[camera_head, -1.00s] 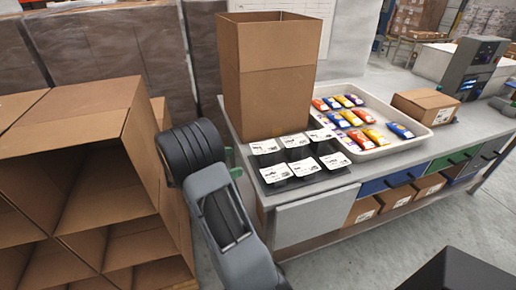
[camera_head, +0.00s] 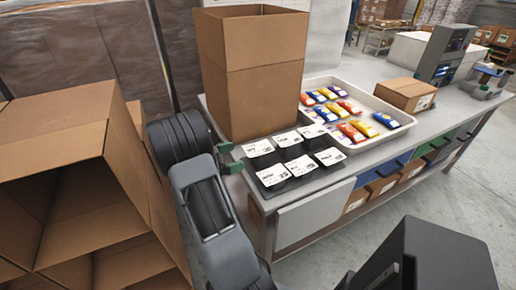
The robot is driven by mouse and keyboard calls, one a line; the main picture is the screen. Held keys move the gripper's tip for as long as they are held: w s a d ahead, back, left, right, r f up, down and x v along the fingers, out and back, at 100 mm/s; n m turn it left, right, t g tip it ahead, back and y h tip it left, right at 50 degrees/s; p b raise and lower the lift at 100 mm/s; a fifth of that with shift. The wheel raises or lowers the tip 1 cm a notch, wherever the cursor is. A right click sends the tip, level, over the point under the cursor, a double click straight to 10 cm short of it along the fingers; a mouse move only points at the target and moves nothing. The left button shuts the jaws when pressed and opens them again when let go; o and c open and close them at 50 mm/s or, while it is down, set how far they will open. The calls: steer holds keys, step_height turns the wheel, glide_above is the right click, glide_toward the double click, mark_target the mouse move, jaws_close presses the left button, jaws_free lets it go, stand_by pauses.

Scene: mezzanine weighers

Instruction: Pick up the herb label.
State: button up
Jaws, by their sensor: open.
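Several white labels with dark print, such as the front-left label (camera_head: 273,175), lie in two rows on a dark mat (camera_head: 262,195) at the near left of the workbench. The print is too small to tell which is the herb label. My gripper (camera_head: 229,158) shows as two green fingertips just left of the labels, at the bench's left edge. The fingertips are apart, with nothing seen between them. The rest of the gripper is hidden behind my arm.
A tall open cardboard box (camera_head: 250,85) stands behind the labels. A white tray (camera_head: 393,112) of colourful packets is to their right, with a closed carton (camera_head: 406,95) beyond. Bare bench (camera_head: 345,178) shows at the front edge.

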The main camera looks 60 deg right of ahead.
mark_target(246, 152)
steer(key=shift+p+x, duration=0.35)
steer(key=shift+x, duration=2.25)
steer(key=c, duration=0.9)
